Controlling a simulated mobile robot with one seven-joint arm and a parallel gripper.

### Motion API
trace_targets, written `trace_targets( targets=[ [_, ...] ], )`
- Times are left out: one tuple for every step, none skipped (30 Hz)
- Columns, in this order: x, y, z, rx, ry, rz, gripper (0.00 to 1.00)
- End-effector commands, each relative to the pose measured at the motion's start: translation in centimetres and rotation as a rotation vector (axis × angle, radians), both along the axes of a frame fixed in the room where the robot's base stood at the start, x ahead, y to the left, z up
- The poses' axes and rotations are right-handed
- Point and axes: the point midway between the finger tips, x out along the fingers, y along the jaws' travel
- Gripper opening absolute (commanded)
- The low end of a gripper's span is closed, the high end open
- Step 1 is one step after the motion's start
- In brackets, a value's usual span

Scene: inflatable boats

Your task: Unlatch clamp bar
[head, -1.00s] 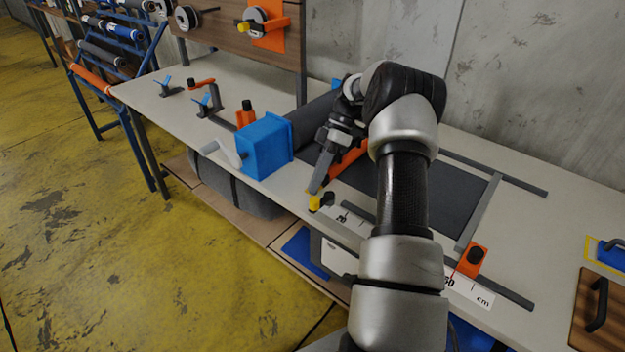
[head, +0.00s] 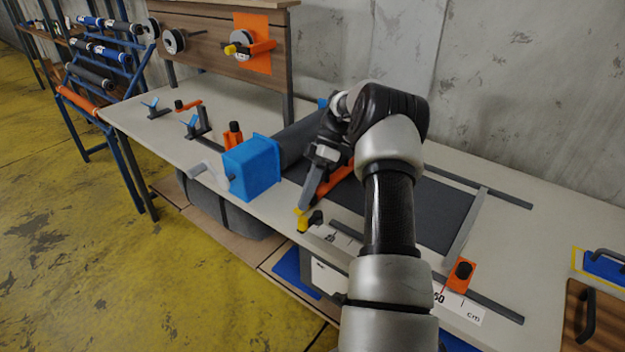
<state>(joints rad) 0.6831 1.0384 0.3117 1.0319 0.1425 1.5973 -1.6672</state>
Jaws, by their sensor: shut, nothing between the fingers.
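An orange clamp bar (head: 338,177) runs across the dark sheet on the bench, partly hidden behind my arm. At its front end, by the bench's front edge, is a small latch with a yellow handle (head: 303,224) and a black knob (head: 316,217). My gripper (head: 302,207) is shut and empty. It points down at the front end of the bar, with its tips right at the yellow handle. I cannot tell whether they touch it. Whether the latch is open or closed is unclear.
A blue box with a crank (head: 252,168) stands left of my gripper, with a dark roll (head: 300,138) behind it. A ruler strip (head: 460,306) and an orange block with a black knob (head: 461,274) lie front right. A wooden panel (head: 200,50) stands at the back left.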

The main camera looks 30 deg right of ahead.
Motion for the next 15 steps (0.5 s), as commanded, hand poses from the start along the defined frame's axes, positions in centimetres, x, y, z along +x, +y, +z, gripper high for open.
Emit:
trace_targets(
  targets=[
    [0.3, -0.5, 0.8, -0.002, -0.003, -0.002, 0.00],
    [0.4, -0.9, 1.3, -0.002, -0.004, -0.002, 0.00],
    [0.6, -1.4, 2.0, -0.002, -0.004, -0.002, 0.00],
    [0.8, -1.8, 2.6, -0.002, -0.004, -0.002, 0.00],
    [1.0, -2.2, 3.1, -0.003, -0.005, -0.003, 0.00],
    [1.2, -2.7, 3.9, -0.003, -0.005, -0.002, 0.00],
    [1.3, -3.1, 4.5, -0.003, -0.004, -0.002, 0.00],
    [1.5, -3.4, 4.9, -0.002, -0.003, -0.002, 0.00],
    [1.7, -3.8, 5.5, -0.002, -0.004, -0.001, 0.00],
    [1.8, -4.1, 5.9, -0.002, -0.004, -0.002, 0.00],
    [1.9, -4.4, 6.3, -0.003, -0.003, -0.001, 0.00],
    [2.0, -4.6, 6.8, -0.001, -0.002, -0.001, 0.00],
    [2.1, -4.8, 7.0, -0.001, -0.002, -0.001, 0.00],
    [2.2, -5.0, 7.2, -0.001, -0.002, -0.001, 0.00],
    [2.3, -5.2, 7.5, -0.001, -0.002, -0.001, 0.00]
  ],
)
